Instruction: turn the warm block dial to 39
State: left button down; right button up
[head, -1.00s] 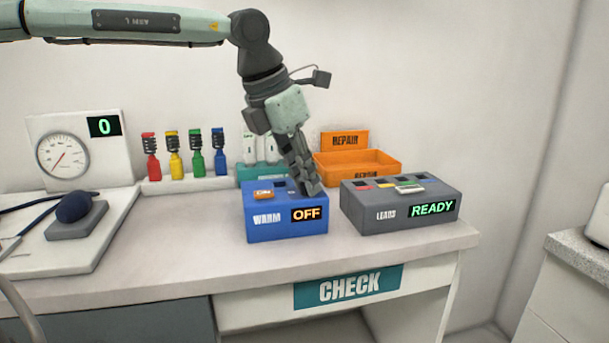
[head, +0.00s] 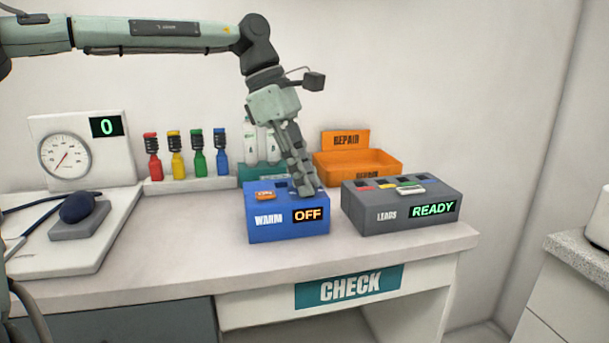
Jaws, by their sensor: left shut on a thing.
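The warm block (head: 275,231) is a blue box on the white counter, with a WARM label and a display (head: 308,215) that reads OFF. An orange switch (head: 265,196) sits on the left of its top, beside a dark square well (head: 281,185). My left gripper (head: 307,190) reaches down onto the right part of the block's top. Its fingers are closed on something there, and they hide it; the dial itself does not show. My right gripper is not in view.
A grey LEADS box (head: 390,213) reading READY stands close to the right of the warm block. Behind are an orange REPAIR tray (head: 355,165), a teal rack with white bottles (head: 262,172), and several coloured bottles (head: 174,163). A gauge panel (head: 88,180) with a bulb stands at left.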

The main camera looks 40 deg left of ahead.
pick_arm(q)
jog(key=m+g, duration=0.1)
jog(key=m, duration=0.3)
jog(key=shift+w+m+g, duration=0.15)
jog(key=shift+m+g, duration=0.15)
jog(key=shift+g, duration=0.1)
jog(key=shift+w+m+g, duration=0.1)
jog(key=shift+m+g, duration=0.6)
jog(key=shift+m, duration=1.3)
jog(key=c, duration=1.4)
grip_release()
jog(key=v, duration=1.2)
jog(key=shift+d, duration=0.2)
